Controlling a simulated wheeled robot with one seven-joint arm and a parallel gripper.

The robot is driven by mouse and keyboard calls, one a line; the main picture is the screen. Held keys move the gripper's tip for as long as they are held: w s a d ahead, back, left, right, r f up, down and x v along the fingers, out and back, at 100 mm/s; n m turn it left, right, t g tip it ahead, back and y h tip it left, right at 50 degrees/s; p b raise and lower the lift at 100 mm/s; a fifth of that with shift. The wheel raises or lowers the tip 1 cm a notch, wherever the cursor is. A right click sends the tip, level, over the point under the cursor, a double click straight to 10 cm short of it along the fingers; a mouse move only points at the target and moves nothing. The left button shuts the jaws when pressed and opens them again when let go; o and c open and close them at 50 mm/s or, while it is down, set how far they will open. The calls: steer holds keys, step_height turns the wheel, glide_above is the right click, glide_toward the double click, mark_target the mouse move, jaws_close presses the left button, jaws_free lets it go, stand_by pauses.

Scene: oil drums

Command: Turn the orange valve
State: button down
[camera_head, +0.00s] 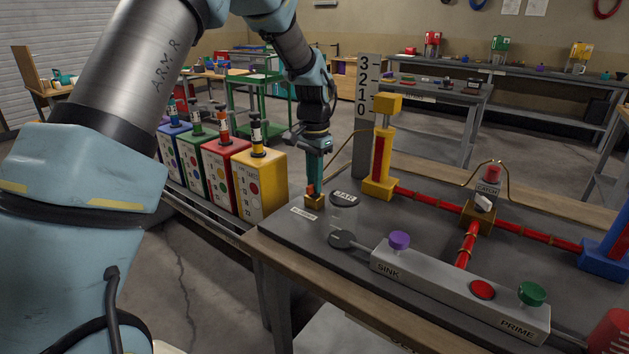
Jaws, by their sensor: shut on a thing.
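The orange valve (311,190) is a small upright piece on a brass-coloured block (314,202) at the left corner of the grey bench top. Only a little of its orange shows. My gripper (314,186) points straight down over it from above, and its fingers are shut on the valve. The fingers hide most of the valve, so I cannot tell its angle.
A grey panel (440,285) with purple (399,240) and green (532,293) knobs lies in front. A yellow column (381,160) and red pipes (430,200) stand behind. Coloured drums (262,185) line the left.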

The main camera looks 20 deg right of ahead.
steer(key=c, duration=0.9)
jaws_free()
steer(key=shift+r, duration=0.1)
step_height(320, 180, up, 11)
steer(key=shift+f+b, duration=0.2)
steer(key=shift+b, duration=0.85)
